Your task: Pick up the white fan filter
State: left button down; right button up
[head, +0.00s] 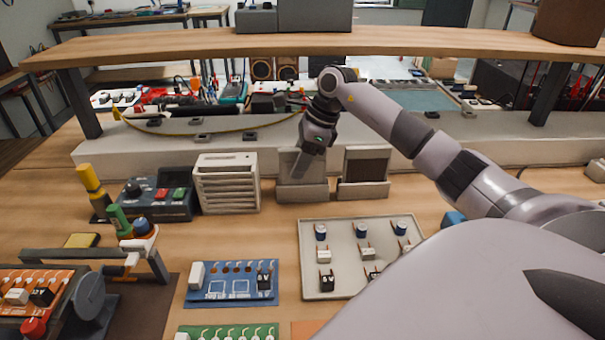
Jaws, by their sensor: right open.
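My right gripper (306,160) reaches in from the right and points down at a pale holder (302,190) at the back of the bench. It is open, and its fingers are partly lost against the holder. A pale panel in this holder, possibly the white fan filter, is largely covered by the gripper; I cannot tell whether they touch. A similar holder (363,190) just to the right carries a dark panel (366,164). A white slatted box (227,184) stands upright to the left of the gripper. My left gripper is not in view.
A tray (308,262) with small components lies in front of the holders. A blue board (205,298) and a control box (155,199) are to the left. A wooden shelf (220,43) spans above the arm. A pale ledge (120,151) runs behind the holders.

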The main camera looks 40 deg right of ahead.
grip_shut()
jog(key=shift+r, duration=0.15)
jog(key=shift+r, duration=0.15)
notch_tip(320, 180, up, 27)
jog(key=p, duration=0.7)
dwell(1.1)
